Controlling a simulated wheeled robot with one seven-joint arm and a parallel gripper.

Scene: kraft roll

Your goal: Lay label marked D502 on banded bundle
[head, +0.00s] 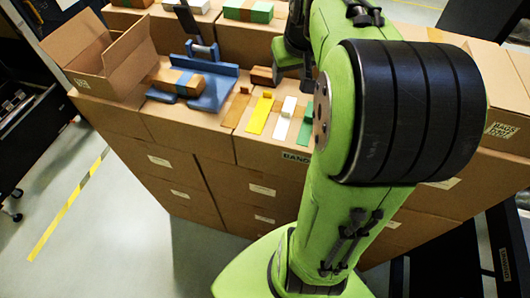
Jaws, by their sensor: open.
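My gripper (291,73) is open above the worktop, behind the white and green labels. My arm hides part of it and the area to the right. No label shows between its fingers.
An open cardboard box (103,62) stands left of the fixture. A dark post with a clamp (197,42) rises behind the bundle. A small brown block (263,76) lies near my gripper.

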